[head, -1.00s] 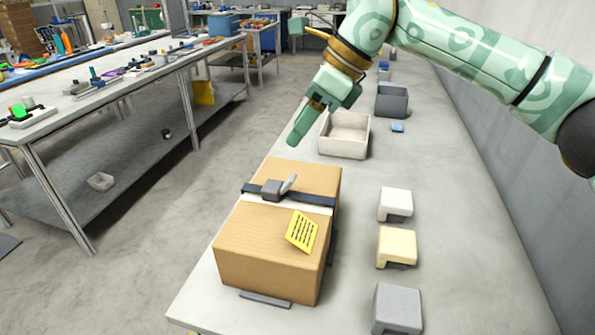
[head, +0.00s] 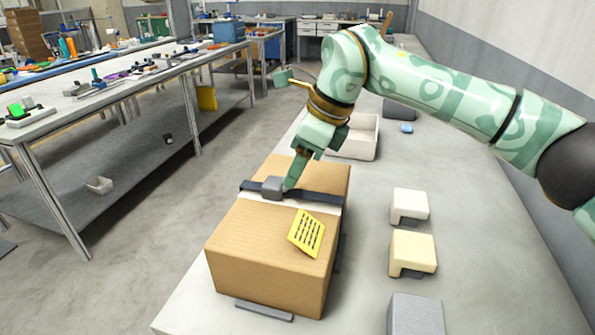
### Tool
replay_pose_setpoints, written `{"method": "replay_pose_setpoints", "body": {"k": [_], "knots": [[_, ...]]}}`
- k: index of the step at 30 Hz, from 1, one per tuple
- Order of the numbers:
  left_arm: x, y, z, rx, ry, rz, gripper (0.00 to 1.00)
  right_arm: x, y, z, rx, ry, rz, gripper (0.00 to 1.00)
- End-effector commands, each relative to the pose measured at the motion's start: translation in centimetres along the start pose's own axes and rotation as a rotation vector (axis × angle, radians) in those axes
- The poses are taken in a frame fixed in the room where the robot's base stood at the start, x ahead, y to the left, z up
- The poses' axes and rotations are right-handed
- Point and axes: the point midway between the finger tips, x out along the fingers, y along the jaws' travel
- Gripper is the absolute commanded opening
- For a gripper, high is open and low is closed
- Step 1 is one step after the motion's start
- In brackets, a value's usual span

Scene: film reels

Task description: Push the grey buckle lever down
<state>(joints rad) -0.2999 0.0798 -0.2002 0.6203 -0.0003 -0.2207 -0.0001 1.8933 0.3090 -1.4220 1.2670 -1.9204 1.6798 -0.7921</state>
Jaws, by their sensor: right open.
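A cardboard box (head: 265,248) stands on the grey bench with a dark strap (head: 318,198) across its top. A grey buckle (head: 272,187) sits on the strap. In the earlier head view its light lever stuck up to the right; now the lever is hidden behind my right gripper. My right gripper (head: 290,186) is open, with its green fingertips pointing down right beside the buckle. I cannot tell whether they touch the lever. My left gripper is not in view.
A yellow label (head: 306,233) lies on the box top. White (head: 409,206), cream (head: 412,252) and grey (head: 415,315) blocks stand along the right of the bench. A pale open tray (head: 362,150) stands behind the box.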

Motion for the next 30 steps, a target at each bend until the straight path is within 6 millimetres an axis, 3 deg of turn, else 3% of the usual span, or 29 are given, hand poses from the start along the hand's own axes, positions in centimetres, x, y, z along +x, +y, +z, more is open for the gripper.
{"method": "replay_pose_setpoints", "body": {"k": [11,16,30], "knots": [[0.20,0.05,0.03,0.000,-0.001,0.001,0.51,0.74,0.06,0.07,0.000,-0.001,0.000,0.51],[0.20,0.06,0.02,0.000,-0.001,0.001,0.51,0.74,0.05,0.06,0.000,-0.001,0.000,0.06],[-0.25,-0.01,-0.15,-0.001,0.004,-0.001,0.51,0.68,0.04,-0.48,0.001,-0.084,0.001,0.06]]}}
